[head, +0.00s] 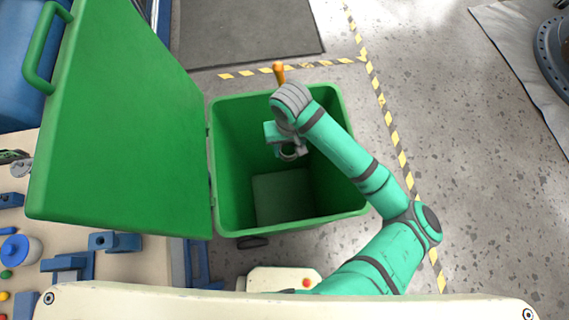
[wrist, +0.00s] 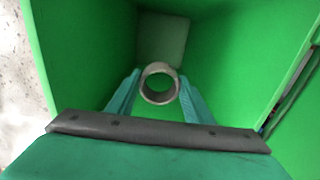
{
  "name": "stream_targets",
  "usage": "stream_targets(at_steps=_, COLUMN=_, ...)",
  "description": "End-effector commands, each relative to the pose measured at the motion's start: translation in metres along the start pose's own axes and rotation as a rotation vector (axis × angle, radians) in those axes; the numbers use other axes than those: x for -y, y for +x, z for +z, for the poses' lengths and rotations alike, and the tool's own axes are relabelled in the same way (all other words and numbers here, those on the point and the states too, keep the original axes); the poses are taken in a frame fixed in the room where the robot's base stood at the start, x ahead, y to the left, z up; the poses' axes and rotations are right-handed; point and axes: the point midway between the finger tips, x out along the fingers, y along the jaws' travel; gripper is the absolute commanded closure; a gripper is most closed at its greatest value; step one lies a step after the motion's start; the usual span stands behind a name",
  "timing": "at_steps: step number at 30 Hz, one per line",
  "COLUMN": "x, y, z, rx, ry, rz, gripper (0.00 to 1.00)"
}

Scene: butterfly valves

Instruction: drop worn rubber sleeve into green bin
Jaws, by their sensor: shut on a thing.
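The green bin (head: 222,215) stands on the floor with its lid (head: 115,130) swung open to the left. My gripper (wrist: 160,88) reaches down over the bin's opening and is shut on the worn rubber sleeve (wrist: 147,92), a grey ring held between the two teal fingers. In the head view the sleeve (head: 291,155) shows as a dark ring below my wrist, inside the outline of the bin's mouth. The bin's bottom beneath it looks empty in both views. How deep the sleeve hangs is hard to tell.
A workbench (head: 140,265) with blue blocks and fixtures is at the lower left. An orange handle (head: 279,72) sticks up behind the bin's far rim. Yellow-black tape (head: 392,130) marks the floor. Open floor lies to the right, with a pale mat (head: 515,40) at the upper right.

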Motion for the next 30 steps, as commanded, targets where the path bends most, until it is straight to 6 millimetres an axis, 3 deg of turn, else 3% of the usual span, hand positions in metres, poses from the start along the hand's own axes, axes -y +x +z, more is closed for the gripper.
stream_targets(at_steps=3, x=0.000, y=0.000, z=0.000, rx=0.000, ry=0.000, rz=0.000, gripper=0.76)
stream_targets(at_steps=4, x=0.000, y=0.000, z=0.000, rx=0.000, ry=0.000, rz=0.000, gripper=0.51)
stream_targets(at_steps=6, x=0.000, y=0.000, z=0.000, rx=0.000, ry=0.000, rz=0.000, gripper=0.35)
stream_targets(at_steps=7, x=0.000, y=0.000, z=0.000, rx=0.000, ry=0.000, rz=0.000, gripper=0.32)
stream_targets(at_steps=19, x=0.000, y=-0.008, z=-0.001, rx=-0.003, ry=0.000, rz=-0.001, gripper=0.32)
stream_targets(at_steps=30, x=-0.001, y=-0.071, z=-0.001, rx=-0.004, ry=-0.001, rz=0.004, gripper=0.32)
